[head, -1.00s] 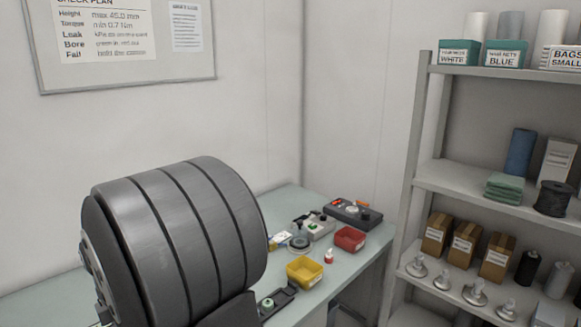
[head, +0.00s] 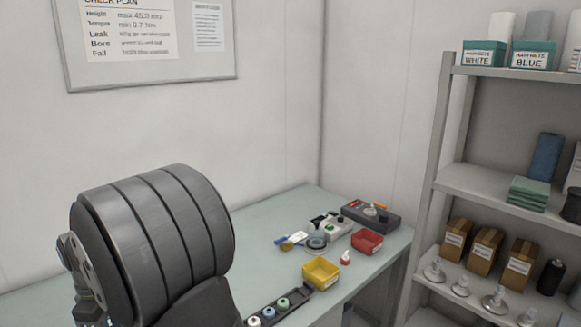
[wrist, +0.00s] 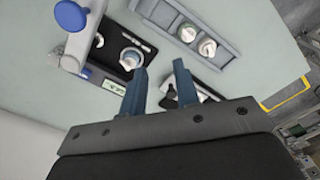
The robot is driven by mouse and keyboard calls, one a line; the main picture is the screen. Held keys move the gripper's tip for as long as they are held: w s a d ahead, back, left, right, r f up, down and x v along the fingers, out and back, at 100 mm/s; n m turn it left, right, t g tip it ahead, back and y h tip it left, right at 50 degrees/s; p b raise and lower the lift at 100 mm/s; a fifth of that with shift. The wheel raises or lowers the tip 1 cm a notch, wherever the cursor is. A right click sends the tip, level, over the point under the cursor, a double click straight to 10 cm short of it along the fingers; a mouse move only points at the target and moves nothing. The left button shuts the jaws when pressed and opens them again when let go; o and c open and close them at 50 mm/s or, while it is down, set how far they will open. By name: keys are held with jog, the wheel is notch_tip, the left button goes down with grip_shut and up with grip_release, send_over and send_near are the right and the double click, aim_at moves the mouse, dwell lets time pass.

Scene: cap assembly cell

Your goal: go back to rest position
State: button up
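My gripper (wrist: 160,85) shows in the wrist view with its two blue-grey fingers apart and nothing held between them. It is above the bench (wrist: 265,65), and the fingers seem clear of the things below. In the head view my gripper is not visible; a large dark part of my arm covers the lower left.
A dark rack (head: 297,299) holding small round parts lies beside my arm. A yellow bin (head: 320,272), a red bin (head: 366,241) and a dark grey device (head: 371,216) stand further right. In the wrist view, a blue knob (wrist: 70,15) rises near the left finger. Shelving (head: 432,190) stands right.

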jog(key=w+a+m, duration=0.2)
jog(key=a+m, duration=0.4)
jog(key=shift+w+a, duration=0.2)
jog(key=shift+w, duration=0.2)
jog(key=shift+o, duration=1.4)
jog(key=shift+d+r, duration=0.1)
jog(key=o, duration=1.1)
jog(key=w+d+r, duration=0.1)
jog(key=d+r, duration=0.1)
jog(key=w+d+r+m, duration=0.1)
jog(key=d+r, duration=0.1)
jog(key=r, duration=0.1)
jog(key=w+d+r+m, duration=0.1)
jog(key=d+r, duration=0.1)
jog(key=r, duration=0.1)
jog(key=shift+w+r, duration=0.15)
jog(key=shift+w, duration=0.15)
jog(key=shift+o, duration=0.9)
jog(key=w+d+r+m, duration=0.1)
jog(key=d+r, duration=0.5)
jog(key=shift+w+r+m, duration=0.15)
jog(key=shift+r+m, duration=0.15)
jog(key=shift+m, duration=0.1)
notch_tip(320, 180, down, 10)
jog(key=shift+d+r, duration=0.15)
jog(key=shift+r, duration=0.05)
